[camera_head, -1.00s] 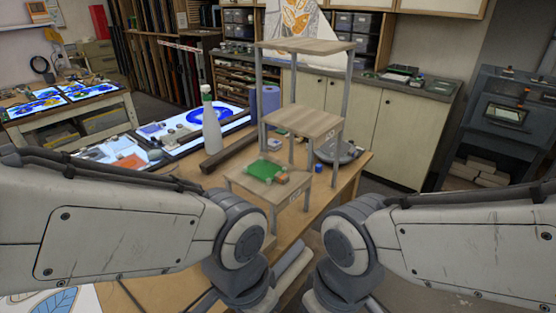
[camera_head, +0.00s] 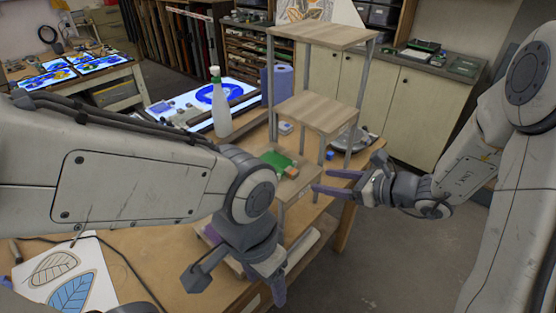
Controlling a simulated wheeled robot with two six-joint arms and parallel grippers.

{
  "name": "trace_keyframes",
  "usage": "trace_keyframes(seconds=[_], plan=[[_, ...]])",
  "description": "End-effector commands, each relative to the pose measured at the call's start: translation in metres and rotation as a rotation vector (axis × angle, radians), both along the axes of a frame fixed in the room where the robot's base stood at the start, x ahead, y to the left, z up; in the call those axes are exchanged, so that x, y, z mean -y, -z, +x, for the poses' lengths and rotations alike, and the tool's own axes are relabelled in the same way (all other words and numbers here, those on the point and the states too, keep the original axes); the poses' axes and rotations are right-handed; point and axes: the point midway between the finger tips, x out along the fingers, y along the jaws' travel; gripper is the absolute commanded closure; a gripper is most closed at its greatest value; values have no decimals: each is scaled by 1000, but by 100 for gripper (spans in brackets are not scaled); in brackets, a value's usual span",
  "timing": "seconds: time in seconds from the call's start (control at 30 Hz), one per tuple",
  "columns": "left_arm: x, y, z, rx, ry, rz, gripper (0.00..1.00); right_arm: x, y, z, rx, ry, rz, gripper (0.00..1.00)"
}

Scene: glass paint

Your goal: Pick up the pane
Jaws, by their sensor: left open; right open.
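A small green pane (camera_head: 277,159) lies on the lowest shelf (camera_head: 262,171) of a stepped wooden stand, next to a small orange-brown block (camera_head: 291,172). My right gripper (camera_head: 323,181) is open and empty. In the picture it is just right of the lowest shelf, its fingers pointing left towards the pane and apart from it. My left gripper (camera_head: 237,284) is open and points down in front of the stand, low over the table's near side. My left forearm hides part of the table and the shelf's left side.
The stand's middle shelf (camera_head: 317,113) and top shelf (camera_head: 322,37) rise behind the pane on thin grey legs. A leaf drawing (camera_head: 66,278) lies at the lower left.

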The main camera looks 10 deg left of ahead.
Motion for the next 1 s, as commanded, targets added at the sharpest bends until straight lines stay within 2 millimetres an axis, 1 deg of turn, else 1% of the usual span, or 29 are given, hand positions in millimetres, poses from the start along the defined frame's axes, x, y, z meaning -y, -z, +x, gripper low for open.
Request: trace_keyframes(seconds=[0.03, 0.1, 0.3, 0.53, 0.8, 0.9, 1.0], plan=[[0, -3, 0, 0, 0, 0, 35, 4, 0, 7, -9, 34, 15, 32], [0, -6, 0, 0, 0, 0, 35, 2, 3, 14, -14, 56, 26, 32], [0, -15, 0, 0, 2, 0, 35, -22, 15, 31, -16, 55, 26, 32], [0, -21, 0, 0, 3, 0, 35, -34, 22, 39, -14, 56, 25, 32], [0, -46, 0, 1, 7, 0, 35, -60, 36, 54, -14, 53, 23, 32], [0, -49, 0, 1, 8, 0, 35, -67, 41, 60, -12, 54, 23, 32], [0, -50, 0, 1, 8, 0, 35, -70, 44, 63, -11, 56, 24, 32]])
